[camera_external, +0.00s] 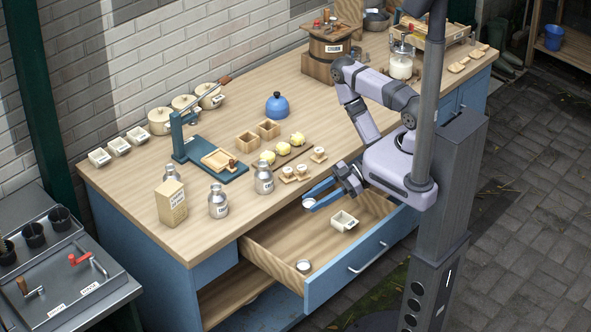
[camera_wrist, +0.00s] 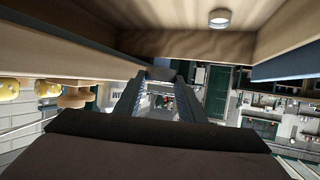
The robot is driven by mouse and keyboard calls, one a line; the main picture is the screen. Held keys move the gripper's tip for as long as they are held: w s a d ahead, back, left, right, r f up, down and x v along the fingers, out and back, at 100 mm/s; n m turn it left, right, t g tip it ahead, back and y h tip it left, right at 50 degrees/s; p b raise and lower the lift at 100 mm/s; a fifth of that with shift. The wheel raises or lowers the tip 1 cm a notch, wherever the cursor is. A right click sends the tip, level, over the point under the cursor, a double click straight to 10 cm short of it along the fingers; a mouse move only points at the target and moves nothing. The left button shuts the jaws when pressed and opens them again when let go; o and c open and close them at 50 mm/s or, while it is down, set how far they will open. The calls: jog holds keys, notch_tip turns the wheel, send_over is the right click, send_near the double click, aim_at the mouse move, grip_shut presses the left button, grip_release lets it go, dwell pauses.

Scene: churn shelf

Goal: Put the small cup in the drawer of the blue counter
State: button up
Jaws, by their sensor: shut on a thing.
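The drawer (camera_external: 277,262) of the blue counter (camera_external: 165,245) is pulled open. My gripper (camera_external: 312,201) is over the far side of the drawer, its blue fingers shut on a small pale round cup (camera_external: 309,204). In the wrist view the fingers (camera_wrist: 160,82) stretch away from the camera, with a grey shape at their tips; its details are too dark to tell. A similar small round metal cup (camera_external: 304,266) stands on the drawer floor near the front left; a round cup also shows in the wrist view (camera_wrist: 219,18).
A white labelled box (camera_external: 345,221) lies in the drawer near my gripper. Milk bottles (camera_external: 264,179), a carton (camera_external: 171,201), a blue kettle (camera_external: 277,106) and yellow pieces on a board stand on the countertop. The drawer's middle floor is clear.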

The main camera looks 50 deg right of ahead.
aim_at(306, 233)
notch_tip(306, 233, down, 13)
jog(key=b, duration=1.1)
jog(key=shift+w, duration=0.1)
jog(key=shift+w, duration=0.35)
jog(key=w, duration=0.3)
jog(key=shift+w, duration=0.25)
jog(key=shift+s+f+b, duration=0.15)
jog(key=shift+f+b, duration=0.3)
jog(key=shift+f, duration=0.2)
